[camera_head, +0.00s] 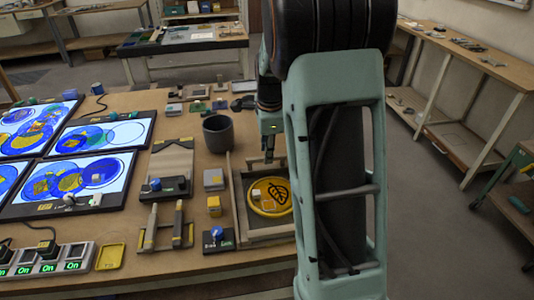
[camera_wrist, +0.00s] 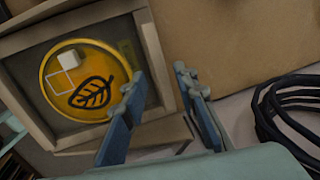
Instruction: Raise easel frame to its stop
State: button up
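The easel frame appears to be the shallow wooden frame (camera_head: 268,233) near the right of the workbench; in the wrist view its rim (camera_wrist: 158,62) shows at the left. It lies low, and its exact tilt is hard to tell. A yellow disc (camera_head: 265,207) with a black leaf sits inside it, also in the wrist view (camera_wrist: 60,98), with a small white block on it. My gripper (camera_head: 269,157) is above the frame's far end, pointing down. My arm hides the frame's right side.
A dark cup (camera_head: 217,134) stands behind and left of the frame. Small blocks and a blue-knobbed fixture (camera_head: 217,239) stand close left. Lit panels (camera_head: 102,133) fill the far left. Black coiled cable (camera_wrist: 290,105) lies right of the fingers in the wrist view.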

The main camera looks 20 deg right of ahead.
jog(key=shift+w+f, duration=0.15)
jog(key=shift+f, duration=0.6)
grip_shut()
